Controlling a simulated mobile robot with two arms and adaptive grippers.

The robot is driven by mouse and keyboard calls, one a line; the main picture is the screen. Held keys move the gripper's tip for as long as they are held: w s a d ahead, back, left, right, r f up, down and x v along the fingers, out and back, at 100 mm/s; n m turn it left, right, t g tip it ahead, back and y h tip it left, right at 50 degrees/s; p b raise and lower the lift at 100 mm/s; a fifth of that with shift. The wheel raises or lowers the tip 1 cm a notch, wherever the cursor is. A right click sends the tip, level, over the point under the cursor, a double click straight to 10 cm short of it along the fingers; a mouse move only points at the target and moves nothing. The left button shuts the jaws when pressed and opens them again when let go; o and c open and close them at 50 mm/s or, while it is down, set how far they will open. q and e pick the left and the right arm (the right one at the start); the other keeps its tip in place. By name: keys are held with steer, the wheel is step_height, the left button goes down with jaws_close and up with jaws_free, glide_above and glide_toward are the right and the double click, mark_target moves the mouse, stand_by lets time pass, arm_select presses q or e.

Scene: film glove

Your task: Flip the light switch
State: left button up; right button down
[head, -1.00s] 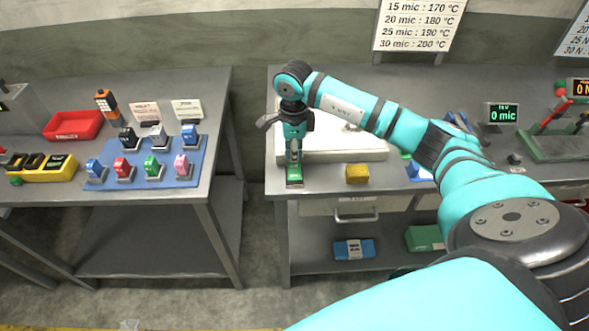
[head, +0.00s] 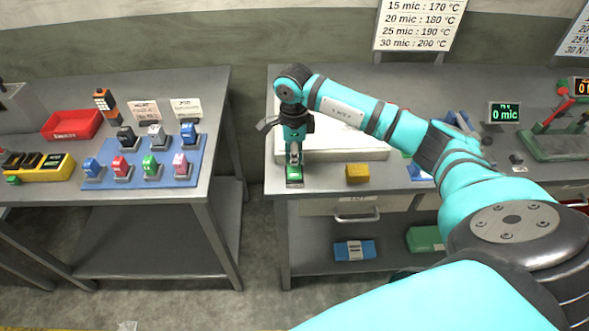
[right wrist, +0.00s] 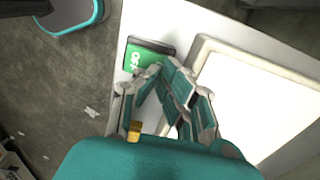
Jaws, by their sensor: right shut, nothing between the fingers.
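The light switch (head: 294,181) is a small block with a green face near the front left corner of the right bench. In the right wrist view the green switch (right wrist: 147,58) shows white lettering, partly covered by my fingers. My right gripper (head: 294,163) points down right at the switch, its fingers shut and empty. In the right wrist view the right gripper (right wrist: 168,64) has its fingertips together over the edge of the green face; I cannot tell whether they touch it. My left gripper is not in view.
A white panel (head: 340,155) lies behind the switch, and a yellow block (head: 357,173) sits to its right. The left bench holds a blue mat (head: 190,178) with several coloured blocks and a red bin (head: 72,124). A gap separates the benches.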

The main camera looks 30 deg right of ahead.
steer(key=shift+f+b, duration=0.45)
steer(key=shift+f, duration=0.2)
steer(key=shift+r, duration=0.1)
steer(key=shift+r+p, duration=2)
steer(key=shift+r, duration=1.5)
